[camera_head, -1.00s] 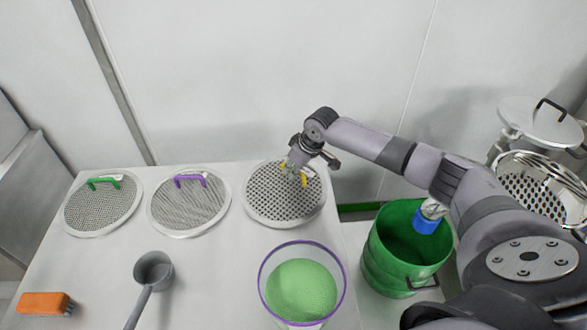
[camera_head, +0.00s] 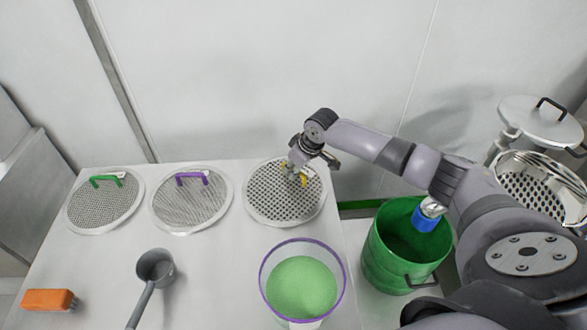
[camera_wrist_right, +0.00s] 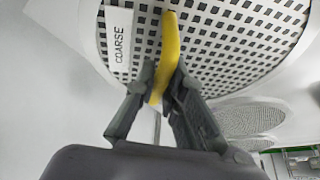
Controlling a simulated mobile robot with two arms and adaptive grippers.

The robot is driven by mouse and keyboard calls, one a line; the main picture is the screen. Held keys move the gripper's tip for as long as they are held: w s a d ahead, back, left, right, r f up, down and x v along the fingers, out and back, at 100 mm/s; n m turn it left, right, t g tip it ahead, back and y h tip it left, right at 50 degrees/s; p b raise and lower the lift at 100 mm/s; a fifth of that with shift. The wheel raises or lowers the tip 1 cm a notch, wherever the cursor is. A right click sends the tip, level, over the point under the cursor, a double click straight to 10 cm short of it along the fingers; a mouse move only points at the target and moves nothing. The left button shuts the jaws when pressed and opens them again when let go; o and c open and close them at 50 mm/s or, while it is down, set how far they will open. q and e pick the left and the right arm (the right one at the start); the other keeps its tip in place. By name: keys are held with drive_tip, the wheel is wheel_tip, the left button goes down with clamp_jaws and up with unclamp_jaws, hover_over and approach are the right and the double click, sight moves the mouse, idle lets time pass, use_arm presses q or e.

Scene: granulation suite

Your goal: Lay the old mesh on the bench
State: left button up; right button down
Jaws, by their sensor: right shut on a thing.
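A round coarse mesh (camera_head: 282,207) with a yellow handle lies at the right end of the bench (camera_head: 215,270). It looks flat on the bench top. My right gripper (camera_head: 296,168) is shut on its yellow handle. In the right wrist view the gripper (camera_wrist_right: 160,98) pinches the yellow handle (camera_wrist_right: 170,45), beside a white label reading COARSE. Two more round meshes lie to the left: one with a purple handle (camera_head: 192,178) and one with a green handle (camera_head: 105,181). My left gripper is not in view.
A clear container of green powder (camera_head: 302,287) stands at the bench's front right. A grey scoop (camera_head: 155,267) and an orange brush (camera_head: 48,299) lie at the front left. A green bin (camera_head: 388,262) stands right of the bench. A perforated metal basin (camera_head: 535,190) and lid (camera_head: 540,120) are far right.

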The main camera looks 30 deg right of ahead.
drive_tip(key=shift+f+b, duration=0.3)
drive_tip(key=shift+f, duration=0.35)
drive_tip(key=c, duration=1.6)
unclamp_jaws()
drive_tip(key=v, duration=1.2)
